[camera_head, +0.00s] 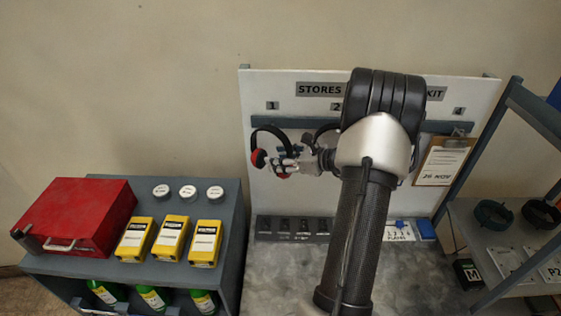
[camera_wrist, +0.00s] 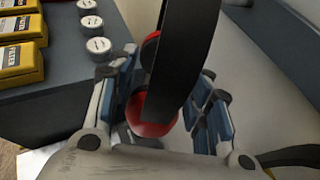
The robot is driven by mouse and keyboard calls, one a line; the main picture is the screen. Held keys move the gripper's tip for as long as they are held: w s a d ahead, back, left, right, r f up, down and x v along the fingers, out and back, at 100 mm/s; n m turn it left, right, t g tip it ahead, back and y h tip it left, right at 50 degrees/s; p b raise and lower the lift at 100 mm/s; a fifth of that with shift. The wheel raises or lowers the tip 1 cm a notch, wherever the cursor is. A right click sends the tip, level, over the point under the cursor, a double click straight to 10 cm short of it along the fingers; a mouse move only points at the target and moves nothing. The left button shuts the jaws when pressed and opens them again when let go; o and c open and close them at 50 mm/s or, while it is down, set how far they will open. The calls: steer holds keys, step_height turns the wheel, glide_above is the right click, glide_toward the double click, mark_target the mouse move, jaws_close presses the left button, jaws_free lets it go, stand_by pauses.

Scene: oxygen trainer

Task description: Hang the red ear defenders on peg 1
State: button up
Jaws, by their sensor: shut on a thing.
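The red ear defenders (camera_head: 260,157) have red cups and a black headband. My gripper (camera_head: 283,160) is shut on them and holds them in front of the white board's left part, with the headband arching up. In the wrist view the red cup (camera_wrist: 153,128) and the black headband (camera_wrist: 188,55) sit between the blue-padded fingers of my gripper (camera_wrist: 165,100). The label "1" marking peg 1 (camera_head: 272,106) is on the board above the dark rail (camera_head: 300,122). The peg itself is not clear, and I cannot tell whether the headband touches it.
A side unit on the left carries a red case (camera_head: 75,213), yellow boxes (camera_head: 171,238) and white round tins (camera_head: 188,192). A clipboard (camera_head: 442,163) hangs on the board's right. A shelf rack (camera_head: 535,110) stands at right. My arm hides the board's middle.

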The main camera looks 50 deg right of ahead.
steer(key=shift+w+d+f+p, duration=0.15)
steer(key=shift+w+d+p, duration=0.2)
steer(key=shift+w+d, duration=1.1)
steer(key=shift+s+d+f+b, duration=0.1)
steer(key=shift+d+f+b, duration=0.2)
steer(key=shift+b, duration=0.1)
steer(key=shift+d+f+b, duration=0.2)
steer(key=shift+b, duration=0.1)
jaws_close()
steer(key=shift+w+d+f, duration=0.15)
steer(key=shift+w, duration=0.1)
steer(key=shift+d, duration=0.1)
steer(key=o, duration=0.8)
jaws_free()
steer(key=o, duration=0.3)
steer(key=shift+w+f, duration=0.15)
steer(key=shift+w, duration=0.05)
steer(key=o, duration=0.3)
steer(key=shift+s, duration=0.1)
